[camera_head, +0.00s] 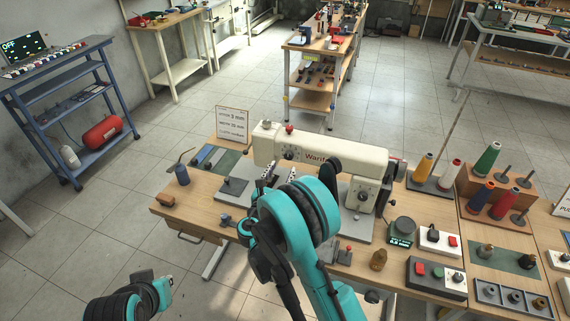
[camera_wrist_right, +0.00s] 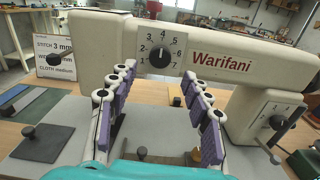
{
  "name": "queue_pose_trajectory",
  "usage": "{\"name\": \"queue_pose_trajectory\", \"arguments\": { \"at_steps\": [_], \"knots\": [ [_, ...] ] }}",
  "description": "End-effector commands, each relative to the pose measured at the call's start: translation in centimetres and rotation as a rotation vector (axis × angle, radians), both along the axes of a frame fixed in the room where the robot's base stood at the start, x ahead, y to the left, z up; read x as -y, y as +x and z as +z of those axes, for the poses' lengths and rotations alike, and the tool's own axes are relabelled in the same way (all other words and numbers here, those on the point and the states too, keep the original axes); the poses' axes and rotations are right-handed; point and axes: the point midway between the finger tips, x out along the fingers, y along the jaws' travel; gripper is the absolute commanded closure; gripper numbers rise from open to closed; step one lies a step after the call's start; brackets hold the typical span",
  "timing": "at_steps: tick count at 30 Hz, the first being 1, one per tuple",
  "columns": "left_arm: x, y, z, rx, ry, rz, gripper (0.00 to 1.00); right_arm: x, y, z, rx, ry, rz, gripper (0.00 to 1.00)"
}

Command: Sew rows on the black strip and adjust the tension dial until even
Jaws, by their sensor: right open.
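The cream sewing machine (camera_head: 345,157) stands on the wooden bench, with "Warifani" on its arm. Its numbered tension dial (camera_wrist_right: 161,56) is black on a white plate, pointer near the top, and also shows in the head view (camera_head: 290,153). My right gripper (camera_head: 281,172) is open and empty in front of the machine. In the wrist view its purple-padded fingers (camera_wrist_right: 158,72) point toward the dial, apart from it. Flat strips (camera_head: 205,157) lie on a green mat at left; I cannot tell which is the black strip. My left gripper (camera_head: 152,284) is low at left, away from the bench, fingers unclear.
A sign (camera_head: 232,124) giving stitch and cloth settings stands behind the mat. Thread cones (camera_head: 487,158) and a button box (camera_head: 436,277) are at the right. A dark square pad (camera_wrist_right: 43,143) lies left of the gripper.

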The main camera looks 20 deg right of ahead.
Motion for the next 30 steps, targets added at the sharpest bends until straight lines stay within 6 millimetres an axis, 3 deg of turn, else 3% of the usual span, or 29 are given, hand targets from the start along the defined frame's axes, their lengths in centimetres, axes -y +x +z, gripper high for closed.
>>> {"name": "queue_pose_trajectory", "arguments": {
  "at_steps": [9, 19, 20, 25, 30],
  "knots": [
    [0.0, 0.0, -0.6, 0.000, 0.000, 0.000, 1.00, 2.6, 3.8, -0.1, 0.000, 0.002, -0.001, 0.51],
    [0.0, 0.0, -0.6, 0.000, 0.000, 0.000, 1.00, 2.8, 4.2, 0.0, 0.000, 0.004, 0.000, 0.51],
    [0.0, 0.0, -0.6, 0.000, 0.000, 0.000, 1.00, 2.9, 4.2, 0.0, 0.000, 0.004, 0.000, 0.53],
    [0.0, 0.0, -0.6, 0.000, 0.000, 0.000, 1.00, 2.8, 4.2, 0.0, 0.000, 0.004, 0.000, 0.98],
    [0.0, 0.0, -0.6, 0.000, 0.000, 0.000, 1.00, 2.8, 4.2, 0.0, 0.001, 0.005, 0.000, 1.00]
  ]
}}
